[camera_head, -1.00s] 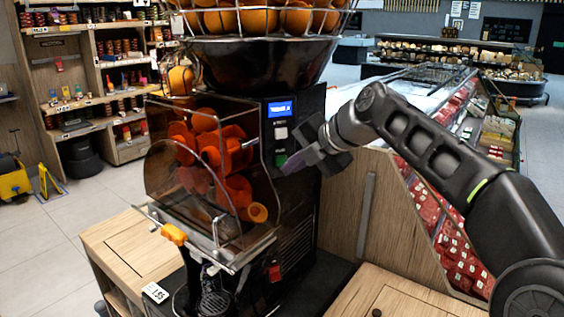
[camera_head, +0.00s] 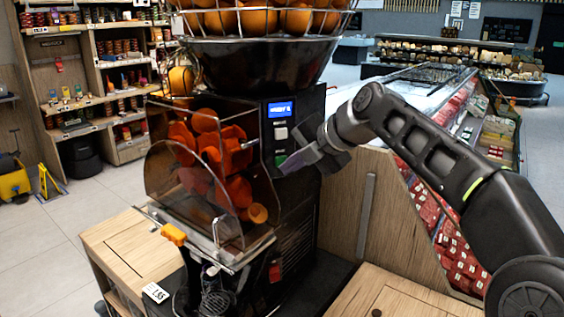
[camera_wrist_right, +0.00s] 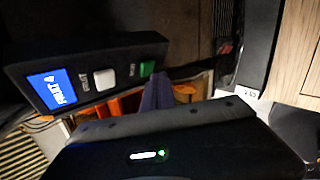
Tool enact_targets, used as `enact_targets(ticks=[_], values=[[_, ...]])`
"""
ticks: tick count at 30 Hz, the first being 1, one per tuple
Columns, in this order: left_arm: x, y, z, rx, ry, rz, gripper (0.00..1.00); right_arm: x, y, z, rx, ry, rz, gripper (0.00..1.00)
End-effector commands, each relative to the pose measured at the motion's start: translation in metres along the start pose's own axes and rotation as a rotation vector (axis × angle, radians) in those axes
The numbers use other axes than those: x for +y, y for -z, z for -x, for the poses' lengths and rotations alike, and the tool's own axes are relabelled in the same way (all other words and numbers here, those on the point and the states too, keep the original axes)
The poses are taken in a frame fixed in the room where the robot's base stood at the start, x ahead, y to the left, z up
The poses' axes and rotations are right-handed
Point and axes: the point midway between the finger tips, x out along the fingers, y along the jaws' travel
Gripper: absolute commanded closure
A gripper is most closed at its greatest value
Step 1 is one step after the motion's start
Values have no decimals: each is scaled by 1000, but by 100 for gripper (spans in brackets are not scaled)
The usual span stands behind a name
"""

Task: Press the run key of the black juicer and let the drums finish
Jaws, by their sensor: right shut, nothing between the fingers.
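The black juicer (camera_head: 300,215) stands in the middle of the head view, with orange drums (camera_head: 225,150) behind its clear front cover. Its control panel (camera_head: 281,135) has a lit blue display, a pale key and a green key (camera_head: 281,160). The panel also shows in the right wrist view, with the green run key (camera_wrist_right: 147,68) at its end. My right gripper (camera_head: 287,168) is shut and empty, its tips at the green key. In the wrist view the fingers (camera_wrist_right: 156,92) end just beside this key; contact cannot be told. My left gripper is out of view.
A wire basket of oranges (camera_head: 262,20) sits on top of the juicer. A wooden counter (camera_head: 125,245) carries a price tag (camera_head: 156,292) at front left. A wood partition (camera_head: 370,205) and a refrigerated display stand at right. Shelves stand at back left.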

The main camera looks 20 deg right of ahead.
Motion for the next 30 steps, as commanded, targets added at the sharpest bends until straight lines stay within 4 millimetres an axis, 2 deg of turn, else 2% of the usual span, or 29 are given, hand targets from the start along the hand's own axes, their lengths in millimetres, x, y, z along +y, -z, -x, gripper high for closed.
enact_targets(ticks=[30], values=[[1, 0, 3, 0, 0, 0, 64, 5, -5, -6, 0, 0, 0, 100]])
